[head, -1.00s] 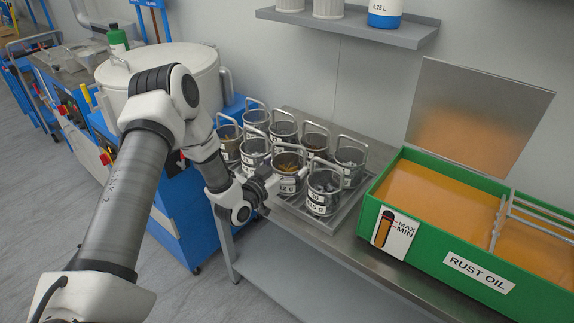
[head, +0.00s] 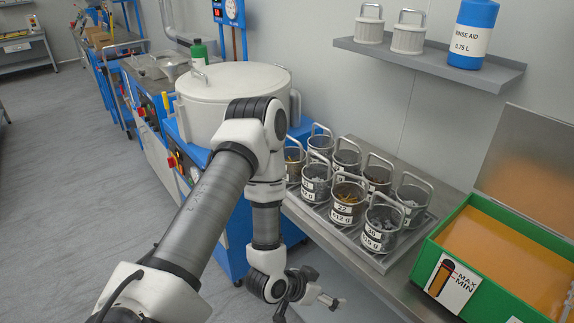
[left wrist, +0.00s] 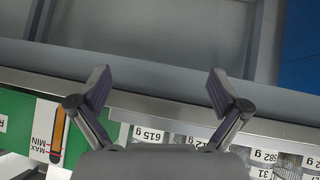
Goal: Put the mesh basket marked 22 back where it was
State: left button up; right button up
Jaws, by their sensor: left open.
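The mesh basket marked 22 (head: 345,208) stands upright in the tray (head: 322,222) on the metal bench, in the row nearest me. Its handle is up and brownish parts show inside. My left gripper (head: 328,290) is open and empty, in front of the bench edge and apart from the basket. In the left wrist view the two fingers (left wrist: 162,90) are spread with nothing between them. Basket labels show upside down at the bottom of that view, partly hidden by the gripper. My right gripper is out of view.
Several similar baskets crowd the tray, one (head: 381,225) just right of basket 22. The green rust oil tank (head: 480,285) stands to the right. A white round drum (head: 232,95) is at left. A wall shelf (head: 430,62) hangs above. Floor at left is clear.

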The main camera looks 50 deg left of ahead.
pick_arm(q)
jog(key=s+d+f+g+y, duration=0.1)
jog(key=s+f+g, duration=0.1)
jog(key=s, duration=0.4)
jog(key=s+d+f+n+g, duration=0.1)
jog(key=s+d+f+g, duration=0.1)
jog(key=s, duration=0.4)
jog(key=s+d+f+g+y, duration=0.1)
jog(key=s+f+g, duration=0.3)
jog(key=s, duration=0.3)
jog(key=shift+d+f+g+y, duration=0.2)
jog(key=shift+g+y, duration=0.1)
jog(key=shift+g, duration=0.4)
jog(key=shift+r, duration=0.1)
